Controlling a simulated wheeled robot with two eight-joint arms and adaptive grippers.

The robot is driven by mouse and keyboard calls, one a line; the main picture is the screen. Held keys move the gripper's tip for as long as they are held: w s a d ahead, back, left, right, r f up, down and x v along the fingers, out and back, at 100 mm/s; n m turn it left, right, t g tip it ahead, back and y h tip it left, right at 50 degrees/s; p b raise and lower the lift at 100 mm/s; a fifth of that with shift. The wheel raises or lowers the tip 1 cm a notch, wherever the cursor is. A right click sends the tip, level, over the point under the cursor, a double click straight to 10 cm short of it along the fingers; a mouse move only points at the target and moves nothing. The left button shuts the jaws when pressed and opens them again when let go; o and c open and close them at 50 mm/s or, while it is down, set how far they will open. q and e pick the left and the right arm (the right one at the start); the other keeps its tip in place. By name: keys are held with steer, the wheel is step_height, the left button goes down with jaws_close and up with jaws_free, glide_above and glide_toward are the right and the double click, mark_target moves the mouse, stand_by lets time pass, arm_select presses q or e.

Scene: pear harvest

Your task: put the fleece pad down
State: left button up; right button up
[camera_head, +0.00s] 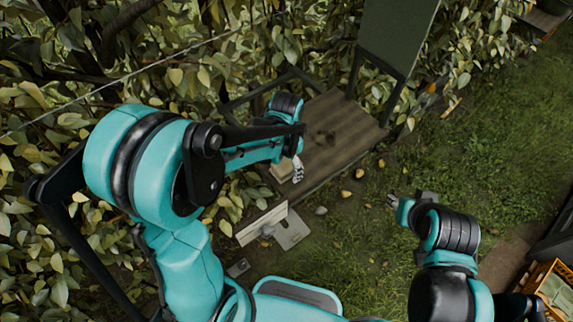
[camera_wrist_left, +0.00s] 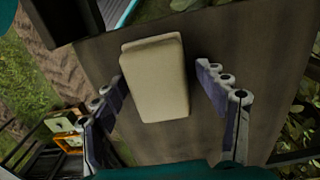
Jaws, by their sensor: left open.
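The fleece pad is a cream, rounded block (camera_wrist_left: 155,85) lying flat on a brown wooden bench top (camera_wrist_left: 228,38) in the left wrist view. In the head view a cream corner of the pad (camera_head: 281,171) shows at the near left end of the bench (camera_head: 345,148). My left gripper (camera_head: 297,170) is over that end; in its wrist view the fingers (camera_wrist_left: 161,78) are spread on either side of the pad, with a clear gap on the right. The left finger is close to the pad's edge; contact cannot be told. My right gripper (camera_head: 392,201) is over grass, its fingers too small to read.
A dark clump (camera_head: 326,136) lies on the bench. A dark green panel (camera_head: 398,35) rises behind it, with leafy branches around. A pale board (camera_head: 262,222) is on the ground nearer me. An orange crate (camera_head: 552,283) is at the lower right. Grass at right is open.

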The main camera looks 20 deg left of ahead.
mark_target(287, 163)
arm_select(q)
steer(key=shift+r, duration=0.4)
step_height(287, 163, up, 11)
steer(key=p, duration=0.2)
steer(key=s+a+r+n+t, duration=0.3)
steer(key=s+n+t, duration=0.4)
steer(key=s, duration=0.3)
steer(key=shift+s+a+n, duration=0.15)
steer(key=shift+a+n, duration=0.15)
steer(key=shift+a, duration=0.55)
